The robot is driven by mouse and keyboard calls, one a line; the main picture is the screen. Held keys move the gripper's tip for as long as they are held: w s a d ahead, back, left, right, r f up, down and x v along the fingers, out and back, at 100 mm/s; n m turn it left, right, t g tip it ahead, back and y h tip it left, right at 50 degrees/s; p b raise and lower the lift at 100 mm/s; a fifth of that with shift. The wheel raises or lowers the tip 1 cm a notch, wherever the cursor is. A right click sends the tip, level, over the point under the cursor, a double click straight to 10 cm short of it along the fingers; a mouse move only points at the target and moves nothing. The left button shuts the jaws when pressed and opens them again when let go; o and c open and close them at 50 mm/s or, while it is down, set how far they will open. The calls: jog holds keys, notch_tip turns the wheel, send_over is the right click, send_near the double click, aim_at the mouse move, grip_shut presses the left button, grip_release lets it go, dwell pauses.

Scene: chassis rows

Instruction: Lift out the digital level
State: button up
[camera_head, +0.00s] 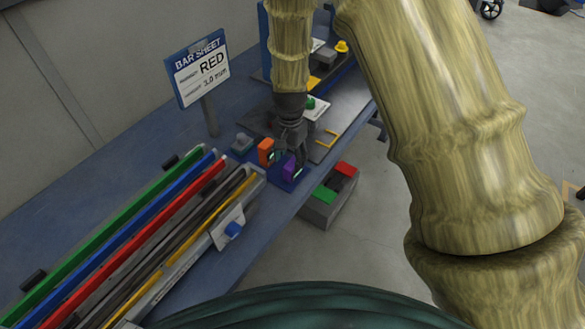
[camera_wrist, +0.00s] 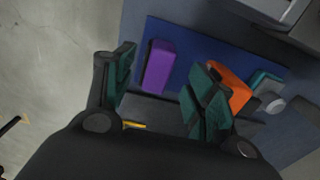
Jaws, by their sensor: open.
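A purple block (camera_wrist: 157,66) and an orange block (camera_wrist: 232,88) stand on a dark blue mat (camera_wrist: 200,43). A grey-teal piece (camera_wrist: 267,88) with a round end sits beyond the orange block. Which one is the digital level I cannot tell for sure. My gripper (camera_wrist: 166,63) is open, with the purple block showing between its fingers, nearer the left one. The right finger partly covers the orange block. In the head view my gripper (camera_head: 287,152) hangs over the mat, between the orange block (camera_head: 265,151) and the purple block (camera_head: 289,167). No contact is visible.
A rack of coloured bars (camera_head: 130,240) lies on the blue bench at left, behind it a sign (camera_head: 198,69) reading BAR SHEET, RED. A grey bin (camera_head: 322,211) with green and red parts stands off the bench's right edge. Grey fixtures (camera_head: 259,122) stand beyond the gripper.

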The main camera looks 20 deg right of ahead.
aim_at(293, 163)
jog(key=shift+w+d+f+p, duration=0.15)
jog(key=shift+f+p, duration=0.15)
jog(key=shift+f, duration=0.2)
jog(key=shift+w+d+f+p, duration=0.15)
jog(key=shift+f+p, duration=0.15)
jog(key=shift+f, duration=0.15)
jog(key=shift+w+d+f+p, duration=0.15)
jog(key=shift+f+p, duration=0.15)
jog(key=shift+f, duration=0.2)
jog(key=shift+f+p, duration=0.35)
jog(key=shift+f, duration=0.85)
jog(key=c, duration=1.2)
